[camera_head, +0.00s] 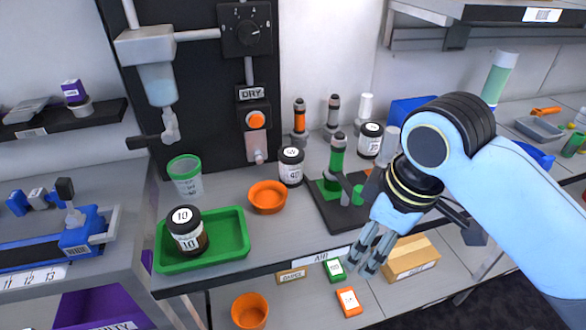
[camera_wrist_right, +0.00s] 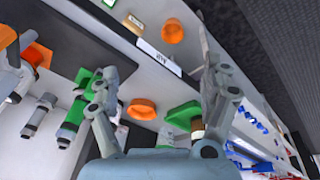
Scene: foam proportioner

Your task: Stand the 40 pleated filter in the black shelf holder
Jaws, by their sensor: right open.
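My right gripper (camera_head: 376,258) is open and empty in the head view. It points down in front of the bench's front edge, near a cardboard box. In the right wrist view its spread fingers (camera_wrist_right: 158,65) hold nothing. I cannot make out a filter marked 40. Upright cylinders stand at the back of the bench: an orange one (camera_head: 299,116), a grey one (camera_head: 333,112) and a white one (camera_head: 365,105). A green cylinder (camera_head: 337,155) stands on a black base (camera_head: 352,222); I cannot tell whether this is the shelf holder. A black shelf (camera_head: 40,128) is at upper left. My left gripper is out of view.
A jar marked 10 (camera_head: 188,232) stands in a green tray (camera_head: 215,262). Other jars (camera_head: 291,172) and an orange bowl (camera_head: 268,197) are on the bench. A cardboard box (camera_head: 411,258), green card (camera_head: 335,269) and orange card (camera_head: 348,301) lie lower down.

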